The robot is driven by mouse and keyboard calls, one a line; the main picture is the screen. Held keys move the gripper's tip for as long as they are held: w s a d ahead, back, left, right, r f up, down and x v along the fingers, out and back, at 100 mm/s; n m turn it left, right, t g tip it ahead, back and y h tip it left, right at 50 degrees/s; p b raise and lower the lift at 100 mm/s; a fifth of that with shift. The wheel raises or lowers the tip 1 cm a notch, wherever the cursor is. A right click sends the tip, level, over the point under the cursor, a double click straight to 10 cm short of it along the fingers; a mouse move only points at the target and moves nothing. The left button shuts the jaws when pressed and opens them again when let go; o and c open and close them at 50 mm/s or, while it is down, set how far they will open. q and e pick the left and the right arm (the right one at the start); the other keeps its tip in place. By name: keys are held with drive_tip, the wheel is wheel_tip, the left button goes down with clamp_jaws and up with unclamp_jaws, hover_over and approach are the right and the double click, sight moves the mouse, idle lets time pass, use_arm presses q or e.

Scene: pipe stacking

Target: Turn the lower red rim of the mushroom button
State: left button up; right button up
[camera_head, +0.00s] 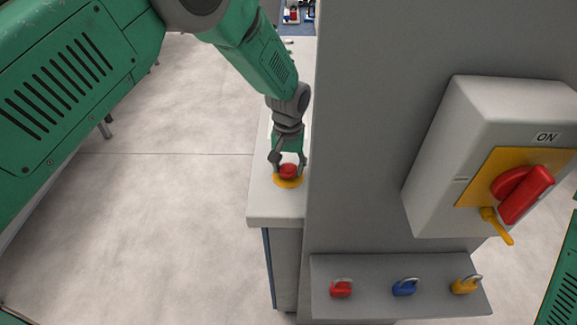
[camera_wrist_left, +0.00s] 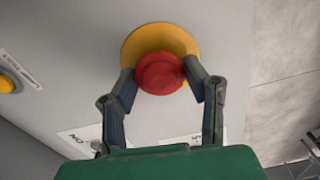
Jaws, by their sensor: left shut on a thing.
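The red mushroom button (camera_head: 288,171) sits on a yellow round base (camera_head: 288,183) on top of the light grey counter. In the left wrist view the red button (camera_wrist_left: 160,73) and its yellow base (camera_wrist_left: 150,37) show at the upper middle. My left gripper (camera_head: 288,163) points down at the button, with one finger on each side of it. In the left wrist view the left gripper's fingers (camera_wrist_left: 161,82) are closed against the sides of the red button. The lower rim cannot be told apart from the cap. My right gripper is not in view.
A tall grey panel (camera_head: 375,130) stands just right of the button. It carries a switch box (camera_head: 470,130) with a red handle (camera_head: 522,192) and a shelf (camera_head: 370,305) with padlocks. Open floor (camera_head: 160,220) lies left.

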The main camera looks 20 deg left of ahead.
use_arm(q)
drive_tip(key=shift+w, duration=0.1)
drive_tip(key=o, duration=1.2)
drive_tip(key=shift+c, duration=0.2)
drive_tip(key=shift+w+f, duration=0.1)
drive_tip(key=shift+r, duration=0.5)
wheel_tip(320, 180, up, 11)
drive_tip(key=shift+w+d+f, duration=0.1)
